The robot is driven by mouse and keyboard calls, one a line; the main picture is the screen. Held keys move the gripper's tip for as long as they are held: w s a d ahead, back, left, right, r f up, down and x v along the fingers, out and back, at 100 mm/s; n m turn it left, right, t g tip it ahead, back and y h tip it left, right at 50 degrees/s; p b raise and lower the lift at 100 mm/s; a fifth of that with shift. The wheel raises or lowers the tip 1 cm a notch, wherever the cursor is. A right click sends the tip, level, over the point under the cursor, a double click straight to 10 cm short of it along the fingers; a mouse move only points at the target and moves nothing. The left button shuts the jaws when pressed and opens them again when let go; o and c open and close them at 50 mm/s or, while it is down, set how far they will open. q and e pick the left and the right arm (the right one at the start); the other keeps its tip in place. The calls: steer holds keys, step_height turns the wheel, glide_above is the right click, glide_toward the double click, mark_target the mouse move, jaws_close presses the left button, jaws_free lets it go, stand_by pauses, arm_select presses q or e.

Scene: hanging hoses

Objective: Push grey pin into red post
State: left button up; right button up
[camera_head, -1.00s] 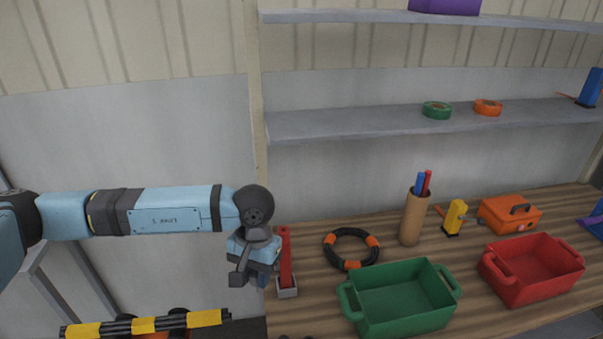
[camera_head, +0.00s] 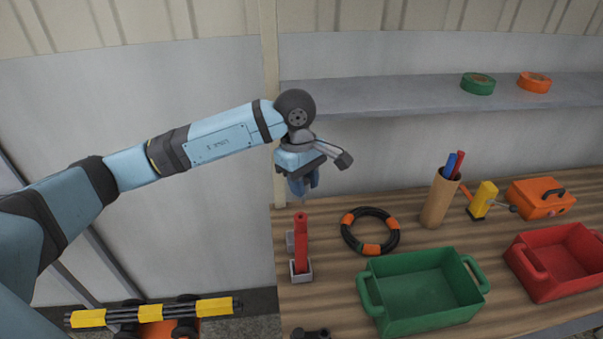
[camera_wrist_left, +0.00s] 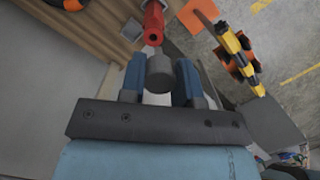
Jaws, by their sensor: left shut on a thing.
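The red post (camera_head: 301,240) stands upright at the bench's left end, with a grey block (camera_head: 300,272) at its foot. My left gripper (camera_head: 303,185) is above the post, apart from it, with blue fingers pointing down. In the left wrist view, the fingers (camera_wrist_left: 161,78) are shut on the round grey pin (camera_wrist_left: 160,68). The red post (camera_wrist_left: 153,20) shows just beyond the pin, its round end with a dark opening towards me. The pin is apart from that end in the picture. In the head view the pin is hidden by the gripper.
A black and orange ring (camera_head: 370,232) lies right of the post. A green crate (camera_head: 375,295), red crate (camera_head: 530,270), brown holder (camera_head: 437,203), yellow tool (camera_head: 484,198) and orange box (camera_head: 540,199) stand farther right. A grey shelf (camera_head: 400,95) runs above. A yellow-black bar (camera_head: 150,313) lies low at left.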

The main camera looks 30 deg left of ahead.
arm_select(q)
steer(key=n, duration=0.1)
steer(key=w+a+r+n, duration=0.1)
steer(key=n, duration=0.1)
steer(key=shift+a+t, duration=0.1)
steer(key=shift+t, duration=0.2)
steer(key=shift+f+b, duration=0.3)
steer(key=shift+b, duration=0.35)
step_height(320, 180, down, 5)
steer(key=b, duration=0.4)
steer(key=shift+f+b, duration=0.15)
steer(key=shift+b, duration=0.2)
steer(key=shift+b, duration=0.75)
stand_by(0.9)
stand_by(0.4)
steer(key=shift+f+b, duration=2.5)
steer(key=shift+f, duration=0.1)
